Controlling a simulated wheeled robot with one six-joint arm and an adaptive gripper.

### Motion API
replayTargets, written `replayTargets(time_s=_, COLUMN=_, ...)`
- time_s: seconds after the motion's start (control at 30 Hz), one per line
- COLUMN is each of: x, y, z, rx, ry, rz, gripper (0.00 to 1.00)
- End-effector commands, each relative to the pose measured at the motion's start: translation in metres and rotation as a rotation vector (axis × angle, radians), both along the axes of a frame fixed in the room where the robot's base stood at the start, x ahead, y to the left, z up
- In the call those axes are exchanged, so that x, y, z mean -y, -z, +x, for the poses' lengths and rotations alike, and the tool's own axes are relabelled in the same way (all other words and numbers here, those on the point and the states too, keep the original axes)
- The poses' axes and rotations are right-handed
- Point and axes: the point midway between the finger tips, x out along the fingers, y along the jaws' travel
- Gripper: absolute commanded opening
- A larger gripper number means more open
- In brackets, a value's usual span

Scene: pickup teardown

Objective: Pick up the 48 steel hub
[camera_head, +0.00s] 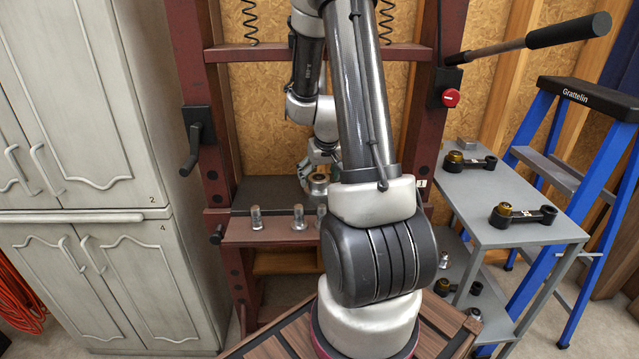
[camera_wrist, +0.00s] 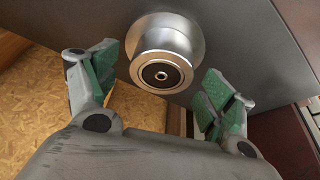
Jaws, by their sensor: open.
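A round steel hub (camera_wrist: 165,35) stands out from a grey surface in the upper middle of the wrist view. Its near face has a pale ring around a dark centre with a small hole. No number can be read on it. It also shows, small, in the head view (camera_head: 318,186), on the dark plate of the red press. My gripper (camera_wrist: 165,82) is open, with one green-padded finger on each side of the hub. Gaps show between both fingers and the hub. In the head view my arm hides most of the gripper.
Several small steel cylinders, one of them here (camera_head: 256,218), stand on the red press beam (camera_head: 270,234). A grey side table (camera_head: 475,203) at right holds black link arms (camera_head: 523,214). A blue ladder (camera_head: 560,140) stands beyond it; cabinets (camera_head: 80,110) stand at left.

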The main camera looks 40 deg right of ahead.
Motion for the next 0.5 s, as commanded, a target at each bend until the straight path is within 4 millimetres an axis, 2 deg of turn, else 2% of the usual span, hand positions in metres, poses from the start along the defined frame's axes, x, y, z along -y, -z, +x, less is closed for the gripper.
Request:
replayTargets(time_s=0.13, x=0.0001, y=-0.0004, z=0.0, rx=0.0, ry=0.0, rz=0.0, gripper=0.81)
replayTargets(time_s=0.5, x=0.0002, y=-0.0007, z=0.0002, rx=0.001, ry=0.0, rz=0.0, gripper=0.14)
